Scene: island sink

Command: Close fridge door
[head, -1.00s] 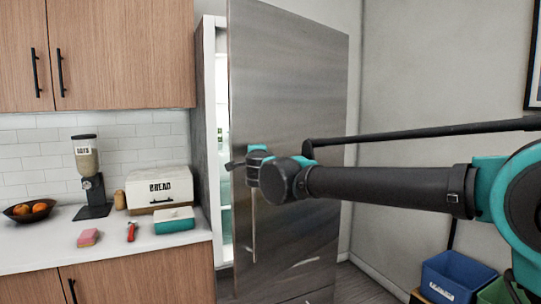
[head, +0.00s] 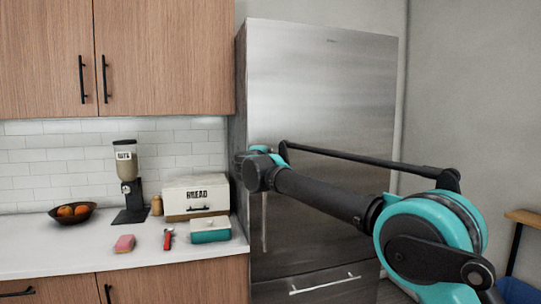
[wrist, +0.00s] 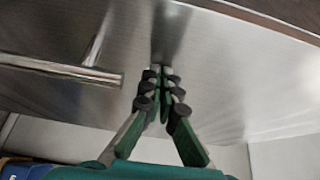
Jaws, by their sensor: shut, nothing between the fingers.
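The fridge (head: 330,95) stands right of the counter in the head view. Its stainless door (head: 315,170) lies flush with the body, and no gap or interior light shows. A vertical handle (head: 264,222) runs down the door's left side, and a drawer handle (head: 325,284) sits below. My gripper (wrist: 162,72) is shut and empty in the wrist view, with its fingertips at or very near the brushed door surface (wrist: 225,85). A handle bar (wrist: 60,68) shows left of the fingers. In the head view my wrist hides the fingers.
The counter (head: 90,258) on the left holds a bread box (head: 196,197), a dispenser (head: 129,185), a fruit bowl (head: 72,214), a pink sponge (head: 125,243) and a teal container (head: 210,230). A wooden-topped table (head: 525,218) and a blue bin (head: 519,291) stand at right.

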